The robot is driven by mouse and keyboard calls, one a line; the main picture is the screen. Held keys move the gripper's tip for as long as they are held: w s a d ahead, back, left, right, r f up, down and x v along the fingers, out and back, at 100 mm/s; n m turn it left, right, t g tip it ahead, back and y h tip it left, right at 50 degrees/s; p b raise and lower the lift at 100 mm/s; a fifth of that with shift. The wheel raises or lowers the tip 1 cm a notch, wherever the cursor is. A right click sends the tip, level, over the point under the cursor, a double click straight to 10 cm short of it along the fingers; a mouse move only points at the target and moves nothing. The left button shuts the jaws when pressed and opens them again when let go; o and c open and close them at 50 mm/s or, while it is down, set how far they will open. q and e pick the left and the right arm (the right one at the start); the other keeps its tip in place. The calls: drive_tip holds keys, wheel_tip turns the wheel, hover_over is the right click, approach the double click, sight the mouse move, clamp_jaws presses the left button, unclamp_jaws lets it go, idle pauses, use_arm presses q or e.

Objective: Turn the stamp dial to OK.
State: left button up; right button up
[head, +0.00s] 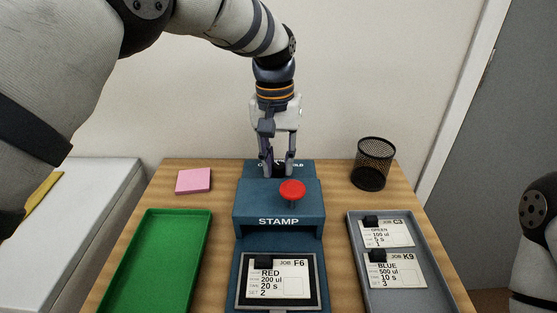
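The blue stamp machine (250,215) stands in the middle of the bench, with a red button (292,190) on top and STAMP on its front. The dark stamp dial (279,170) is on its back part, between the fingers of my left gripper (279,173). The gripper points down from above, one finger on each side of the dial. I cannot tell whether the fingers press on it. They cover part of the lettering behind, which seems to end in HOLD; the dial's pointer is hidden. A RED job card F6 (290,281) lies in the stamp's front bay. My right gripper is out of view.
A green tray (207,228) is at left, empty where visible. A grey tray (438,284) at right holds cards C3 (398,232) and K9 (400,280). A pink pad (194,181) and a black mesh cup (373,165) stand at the back on either side.

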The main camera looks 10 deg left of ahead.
sight(276, 165)
use_arm(q)
drive_tip(key=shift+o, duration=0.2)
drive_tip(key=shift+r, duration=0.1)
wheel_tip(276, 165, up, 12)
drive_tip(key=shift+a, duration=0.25)
